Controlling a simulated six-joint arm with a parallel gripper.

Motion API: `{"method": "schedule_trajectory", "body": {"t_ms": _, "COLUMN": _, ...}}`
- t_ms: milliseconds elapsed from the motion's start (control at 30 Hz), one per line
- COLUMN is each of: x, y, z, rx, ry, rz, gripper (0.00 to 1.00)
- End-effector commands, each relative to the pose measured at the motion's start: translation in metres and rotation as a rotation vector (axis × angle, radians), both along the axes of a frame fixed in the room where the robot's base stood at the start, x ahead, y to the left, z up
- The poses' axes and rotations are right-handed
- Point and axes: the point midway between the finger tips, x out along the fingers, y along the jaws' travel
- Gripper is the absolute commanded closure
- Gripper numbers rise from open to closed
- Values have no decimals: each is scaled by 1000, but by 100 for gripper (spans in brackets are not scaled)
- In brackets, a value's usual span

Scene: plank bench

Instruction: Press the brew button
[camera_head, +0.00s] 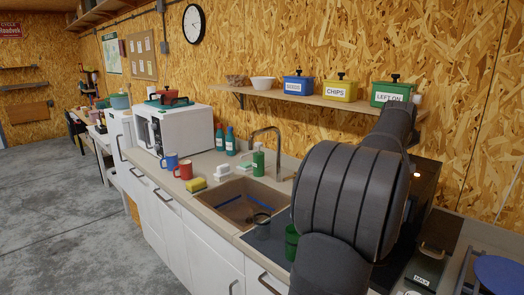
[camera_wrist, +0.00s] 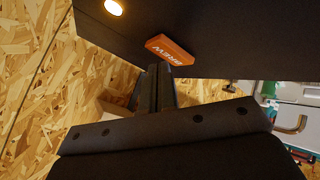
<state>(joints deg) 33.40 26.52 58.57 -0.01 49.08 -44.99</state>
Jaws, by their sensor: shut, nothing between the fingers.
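In the wrist view the orange brew button (camera_wrist: 172,49), marked BREW and seen upside down, sits on the dark front of a machine (camera_wrist: 215,35). My gripper (camera_wrist: 159,70) is shut and empty, its fingertips right beside the button's lower edge in that view. I cannot tell whether they touch it. A round lamp (camera_wrist: 115,7) glows warm white on the same dark front.
A shelf (camera_head: 310,97) with labelled tins (camera_head: 340,90) runs along the wall above. Left of my arm are a sink (camera_head: 235,205), mugs (camera_head: 183,170), bottles (camera_head: 230,142) and a microwave (camera_head: 185,130).

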Motion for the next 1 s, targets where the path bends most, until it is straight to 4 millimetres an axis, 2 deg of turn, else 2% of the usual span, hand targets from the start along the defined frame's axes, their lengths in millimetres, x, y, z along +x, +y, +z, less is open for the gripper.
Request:
{"method": "schedule_trajectory", "body": {"t_ms": 567, "x": 0, "y": 0, "z": 0, "rx": 0, "ry": 0, "rz": 0, "gripper": 100}}
{"method": "schedule_trajectory", "body": {"t_ms": 1000, "x": 0, "y": 0, "z": -9, "rx": 0, "ry": 0, "rz": 0, "gripper": 100}}
